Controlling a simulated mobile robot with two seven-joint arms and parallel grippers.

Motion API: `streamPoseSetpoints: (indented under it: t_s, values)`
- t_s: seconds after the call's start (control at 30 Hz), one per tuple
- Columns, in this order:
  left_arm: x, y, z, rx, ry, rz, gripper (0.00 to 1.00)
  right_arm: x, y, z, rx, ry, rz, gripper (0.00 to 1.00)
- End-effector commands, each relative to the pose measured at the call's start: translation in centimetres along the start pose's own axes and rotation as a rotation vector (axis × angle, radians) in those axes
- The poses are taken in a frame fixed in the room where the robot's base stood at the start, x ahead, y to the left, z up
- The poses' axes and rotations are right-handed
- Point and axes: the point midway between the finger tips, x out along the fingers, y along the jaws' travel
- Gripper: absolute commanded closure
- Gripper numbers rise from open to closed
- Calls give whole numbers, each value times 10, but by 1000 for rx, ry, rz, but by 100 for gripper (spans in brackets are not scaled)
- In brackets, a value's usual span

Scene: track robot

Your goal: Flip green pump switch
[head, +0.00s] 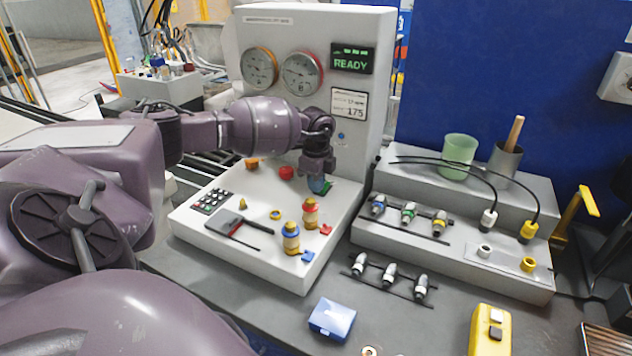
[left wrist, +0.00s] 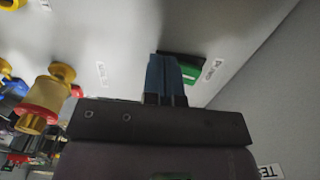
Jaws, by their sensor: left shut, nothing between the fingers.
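The green pump switch (head: 327,188) is on the white console's sloped panel, just right of my left gripper's tip. In the left wrist view the green switch (left wrist: 190,73) sits in a dark frame beside the blue fingers, with a small label to its right. My left gripper (head: 318,186) points down, shut and empty, with its fingertips at or very near the switch. I cannot tell whether they touch. The fingers (left wrist: 163,72) hide part of the switch. My right gripper is not in view.
The white console (head: 345,225) also carries a red knob (head: 286,173), an orange knob (head: 252,163), two yellow-bodied valves (head: 291,238), a keypad (head: 212,201) and gauges. A grey connector rack (head: 470,262) stands to the right. A blue box (head: 332,319) lies in front.

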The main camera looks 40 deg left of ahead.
Motion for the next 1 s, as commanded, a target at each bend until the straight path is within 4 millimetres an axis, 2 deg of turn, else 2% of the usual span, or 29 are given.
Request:
streamPoseSetpoints:
  t_s: [0.5, 0.77, 1.0]
  values:
    - [-16, 0, -1, 1, 1, -2, 100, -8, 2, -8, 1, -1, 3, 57]
    - [-16, 0, 0, 1, 1, 0, 100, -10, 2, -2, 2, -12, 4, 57]
    - [-20, 0, 2, 0, 0, -1, 100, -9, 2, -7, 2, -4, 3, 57]
